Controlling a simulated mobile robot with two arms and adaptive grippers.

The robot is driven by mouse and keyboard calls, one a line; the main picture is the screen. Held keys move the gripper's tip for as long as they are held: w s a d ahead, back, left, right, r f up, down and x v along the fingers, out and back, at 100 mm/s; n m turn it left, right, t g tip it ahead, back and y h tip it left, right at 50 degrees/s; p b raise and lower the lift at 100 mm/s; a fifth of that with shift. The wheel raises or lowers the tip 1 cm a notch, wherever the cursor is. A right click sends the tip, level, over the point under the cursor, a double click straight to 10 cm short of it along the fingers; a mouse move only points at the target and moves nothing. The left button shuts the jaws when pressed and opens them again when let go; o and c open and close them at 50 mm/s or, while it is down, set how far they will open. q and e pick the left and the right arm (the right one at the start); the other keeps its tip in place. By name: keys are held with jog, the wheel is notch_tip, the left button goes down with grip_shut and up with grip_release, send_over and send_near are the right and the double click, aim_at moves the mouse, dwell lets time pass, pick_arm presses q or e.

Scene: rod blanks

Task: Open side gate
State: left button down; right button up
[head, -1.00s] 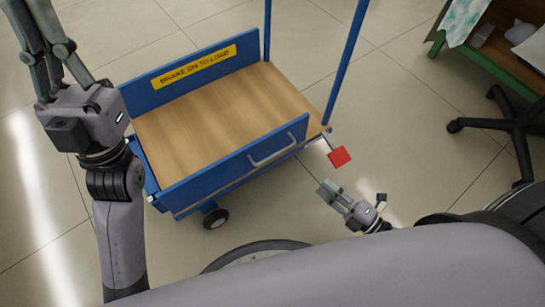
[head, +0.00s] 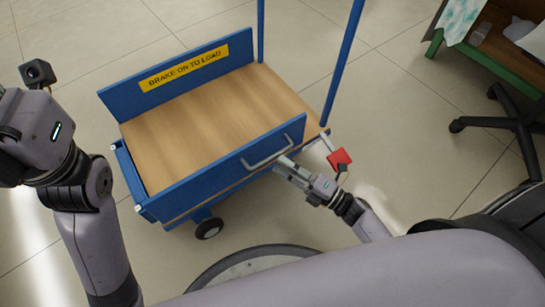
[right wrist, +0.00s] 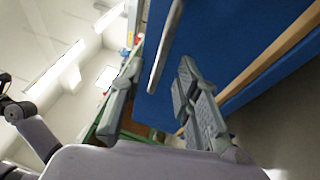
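A cart (head: 190,125) with a wooden deck stands on the floor. Its near blue side gate (head: 225,165) is upright and carries a grey bar handle (head: 268,152); the gate also shows in the right wrist view (right wrist: 225,40). My right gripper (head: 282,166) is at the handle's right part. In the right wrist view my right gripper (right wrist: 155,85) has its fingers apart, with the handle bar (right wrist: 163,50) running into the gap between them; contact is not clear. My left arm is at the left edge; its fingers are out of view.
A red plate (head: 339,160) sticks out at the cart's right corner, close to my right gripper. The far blue panel (head: 180,73) has a yellow label, and blue posts (head: 343,62) rise at the right. A chair base (head: 515,123) stands farther right.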

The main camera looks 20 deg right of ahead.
aim_at(273, 156)
jog(key=shift+b+x, duration=0.4)
jog(key=shift+x, duration=1.9)
grip_shut()
